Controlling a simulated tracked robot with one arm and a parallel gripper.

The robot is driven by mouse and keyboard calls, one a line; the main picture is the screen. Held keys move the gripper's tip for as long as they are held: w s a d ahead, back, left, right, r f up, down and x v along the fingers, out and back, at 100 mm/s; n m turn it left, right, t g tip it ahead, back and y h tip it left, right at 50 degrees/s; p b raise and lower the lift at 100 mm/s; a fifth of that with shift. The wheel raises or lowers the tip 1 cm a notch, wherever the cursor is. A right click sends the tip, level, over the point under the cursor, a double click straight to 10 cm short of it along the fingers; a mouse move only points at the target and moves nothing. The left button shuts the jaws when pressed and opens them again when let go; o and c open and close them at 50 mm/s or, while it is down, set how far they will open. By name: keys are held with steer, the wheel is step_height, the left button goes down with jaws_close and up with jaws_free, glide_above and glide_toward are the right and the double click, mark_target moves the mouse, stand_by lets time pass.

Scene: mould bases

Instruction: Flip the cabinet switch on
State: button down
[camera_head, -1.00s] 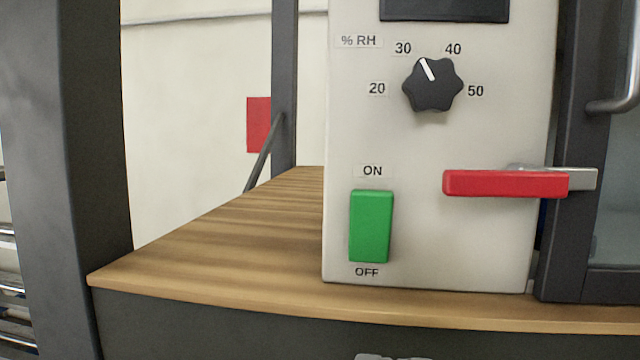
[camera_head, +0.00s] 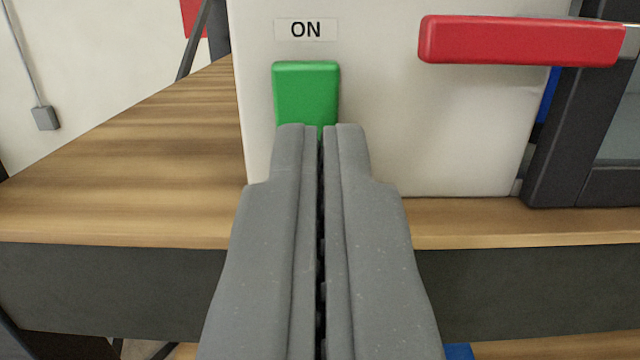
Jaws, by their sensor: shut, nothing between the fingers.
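The green rocker switch (camera_head: 306,88) is on the white front panel of the cabinet (camera_head: 400,120), below the "ON" label (camera_head: 306,29). Its upper part shows; its lower part and the "OFF" label are hidden behind my fingers. My gripper (camera_head: 321,128) is shut and empty, with its fingertips in front of the lower part of the switch. I cannot tell whether the tips touch it.
A red handle (camera_head: 520,40) sticks out to the right of the switch, above the fingertips. A dark door frame (camera_head: 560,150) stands at the right. The wooden bench top (camera_head: 130,190) is clear on the left.

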mark_target(324, 72)
steer(key=w, duration=0.2)
steer(key=w+p, duration=0.2)
steer(key=w, duration=0.1)
steer(key=shift+w+d+r, duration=0.15)
steer(key=shift+w+r, duration=0.15)
steer(key=shift+r, duration=0.1)
steer(key=shift+w, duration=0.15)
steer(key=shift+r, duration=0.1)
steer(key=r+p, duration=0.1)
steer(key=p, duration=0.2)
steer(key=shift+w+g, duration=0.3)
steer(key=shift+g, duration=0.1)
steer(key=shift+f+b, duration=0.4)
steer(key=shift+b, duration=0.05)
steer(key=shift+s+b, duration=0.35)
steer(key=shift+s, duration=0.25)
steer(key=s+r+b, duration=0.2)
steer(key=s, duration=1)
steer(key=shift+s+a+b, duration=0.25)
steer(key=shift+b, duration=0.15)
steer(key=shift+r, duration=0.1)
